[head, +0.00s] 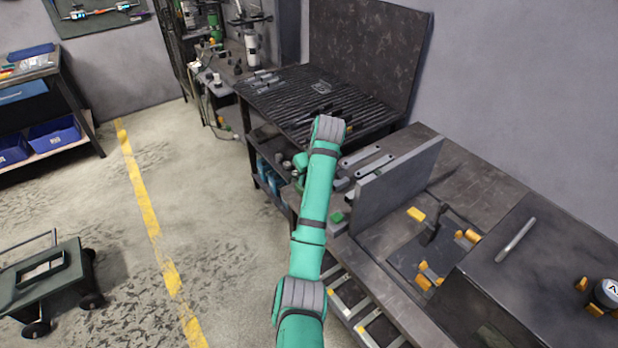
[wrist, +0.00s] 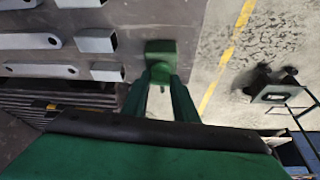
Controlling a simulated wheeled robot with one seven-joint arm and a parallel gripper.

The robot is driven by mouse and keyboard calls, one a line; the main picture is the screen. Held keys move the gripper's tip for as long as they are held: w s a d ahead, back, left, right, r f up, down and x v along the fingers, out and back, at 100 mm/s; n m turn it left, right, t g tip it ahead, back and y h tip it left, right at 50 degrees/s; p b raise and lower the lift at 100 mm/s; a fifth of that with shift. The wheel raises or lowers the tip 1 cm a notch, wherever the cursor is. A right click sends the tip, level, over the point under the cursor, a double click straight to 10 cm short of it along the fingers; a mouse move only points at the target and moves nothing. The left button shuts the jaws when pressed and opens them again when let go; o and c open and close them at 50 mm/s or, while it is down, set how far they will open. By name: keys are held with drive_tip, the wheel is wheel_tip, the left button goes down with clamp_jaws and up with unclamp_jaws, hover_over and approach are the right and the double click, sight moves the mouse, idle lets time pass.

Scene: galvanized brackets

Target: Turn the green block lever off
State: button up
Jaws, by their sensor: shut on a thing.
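The green block (wrist: 160,47) sits at the edge of the dark bench top in the wrist view. In the head view a small green piece (head: 337,217) shows at the bench edge, beside the upright grey plate; it looks like the same block. My gripper (wrist: 162,78) reaches to the block's near side, with its two dark green fingers shut on a small part there, taken to be the lever. The fingers and the block largely hide that part, so its angle cannot be told.
Grey brackets (wrist: 40,71) and square tube pieces (wrist: 96,41) lie on the bench beside the block. The upright grey plate (head: 398,185) stands close to the right of my arm in the head view. Open floor with a yellow line (head: 145,205) lies to the left.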

drive_tip(key=shift+d+n, duration=0.1)
drive_tip(key=shift+n, duration=0.5)
drive_tip(key=shift+y, duration=0.3)
drive_tip(key=o, duration=1.1)
drive_tip(key=shift+c, duration=0.2)
drive_tip(key=shift+r, duration=0.1)
